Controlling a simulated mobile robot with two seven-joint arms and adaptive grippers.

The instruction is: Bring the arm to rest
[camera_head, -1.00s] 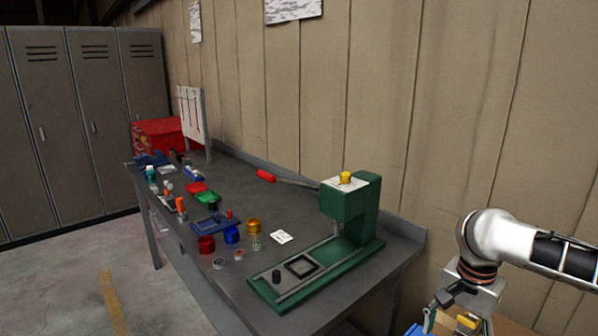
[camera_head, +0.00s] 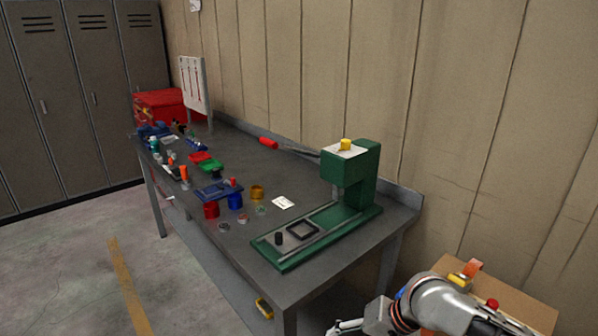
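My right arm comes in at the bottom right, low beside the workbench's near end. Its gripper (camera_head: 345,327) is at the bottom edge of the head view, partly cut off, with a pale finger pointing left. I cannot tell whether it is open or holds anything. My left arm and gripper are out of view.
The grey workbench (camera_head: 260,248) carries a green press (camera_head: 345,175) with a red-ended lever, several small coloured parts, and a red box (camera_head: 165,106) at the far end. A cardboard box (camera_head: 530,310) stands behind my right arm. A yellow object (camera_head: 264,308) shows below the bench. Floor at left is clear.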

